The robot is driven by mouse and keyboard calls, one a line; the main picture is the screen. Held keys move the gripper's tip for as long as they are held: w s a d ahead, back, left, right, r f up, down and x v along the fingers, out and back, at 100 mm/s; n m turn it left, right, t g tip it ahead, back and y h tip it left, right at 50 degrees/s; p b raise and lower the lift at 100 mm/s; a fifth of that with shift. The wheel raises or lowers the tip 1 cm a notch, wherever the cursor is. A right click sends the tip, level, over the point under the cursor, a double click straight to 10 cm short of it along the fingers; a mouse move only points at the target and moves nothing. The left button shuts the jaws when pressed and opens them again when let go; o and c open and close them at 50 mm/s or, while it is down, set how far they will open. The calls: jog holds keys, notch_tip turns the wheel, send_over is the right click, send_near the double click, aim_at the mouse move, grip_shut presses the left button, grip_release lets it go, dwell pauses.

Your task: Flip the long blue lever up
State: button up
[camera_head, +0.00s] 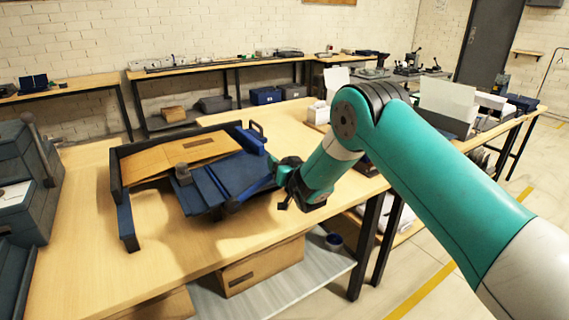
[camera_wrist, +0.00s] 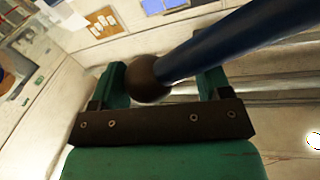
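The long blue lever (camera_wrist: 235,45) crosses the upper right of the wrist view and ends in a dark round knob (camera_wrist: 147,80). The knob sits between the two green fingers of my gripper (camera_wrist: 165,85), close to the left finger. A gap shows on the right finger's side, so the gripper looks open around the knob. In the head view my gripper (camera_head: 284,180) is at the right side of the blue folding device (camera_head: 238,175) on the wooden table. The lever is hard to make out there, partly hidden by my gripper.
A flat brown cardboard piece (camera_head: 150,165) lies on the device between dark side walls. Grey-blue drawer units (camera_head: 30,160) stand at the table's left. The wooden table (camera_head: 190,255) is clear in front of the device. Cardboard boxes (camera_head: 262,268) sit on the shelf below.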

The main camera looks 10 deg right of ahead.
jog(key=c, duration=0.7)
jog(key=shift+c, duration=0.2)
